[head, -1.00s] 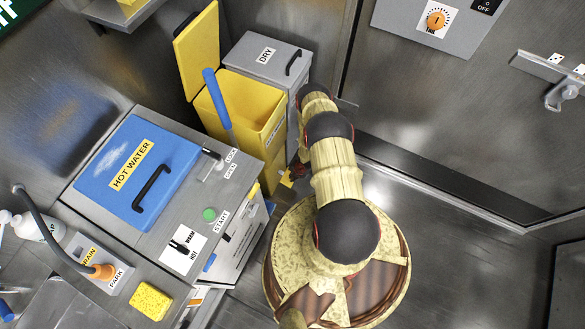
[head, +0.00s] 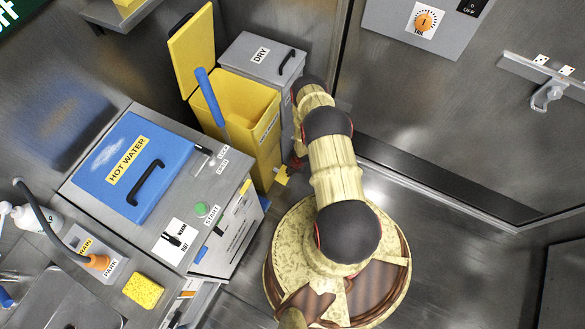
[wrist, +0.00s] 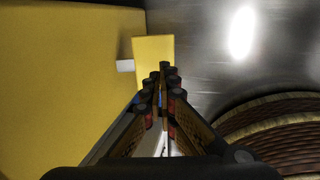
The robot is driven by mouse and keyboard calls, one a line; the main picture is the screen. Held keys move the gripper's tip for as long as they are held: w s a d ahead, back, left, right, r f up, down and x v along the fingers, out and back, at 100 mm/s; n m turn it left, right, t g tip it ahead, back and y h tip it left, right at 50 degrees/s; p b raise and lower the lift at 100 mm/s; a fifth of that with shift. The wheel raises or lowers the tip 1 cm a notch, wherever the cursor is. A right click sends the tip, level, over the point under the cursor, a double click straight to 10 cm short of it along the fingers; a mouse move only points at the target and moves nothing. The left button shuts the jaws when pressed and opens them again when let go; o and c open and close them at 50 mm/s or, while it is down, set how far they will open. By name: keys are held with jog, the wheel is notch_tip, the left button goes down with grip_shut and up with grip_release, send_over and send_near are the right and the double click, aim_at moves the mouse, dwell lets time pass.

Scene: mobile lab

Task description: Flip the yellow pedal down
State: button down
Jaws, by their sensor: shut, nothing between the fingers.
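The yellow pedal (head: 281,176) sticks out low at the foot of the yellow bin (head: 262,150) in the head view. In the wrist view the pedal (wrist: 153,47) is a flat yellow plate beside the bin's yellow wall, with a small pale block at its left. The bin's lid (head: 193,48) stands raised. My gripper (wrist: 165,70) is shut and empty, its fingertips at the near end of the pedal in that view. Whether they touch it I cannot tell. In the head view my arm hides most of the gripper.
A grey bin marked DRY (head: 262,62) stands behind the yellow bin. The hot water unit (head: 225,240) is at the left, with a blue handle (head: 210,98) rising beside the open bin. Steel wall and door close off the back right. Floor (head: 440,240) at right is clear.

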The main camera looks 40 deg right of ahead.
jog(key=p+v, duration=0.3)
jog(key=v, duration=0.7)
jog(key=shift+s, duration=0.35)
jog(key=shift+d, duration=0.1)
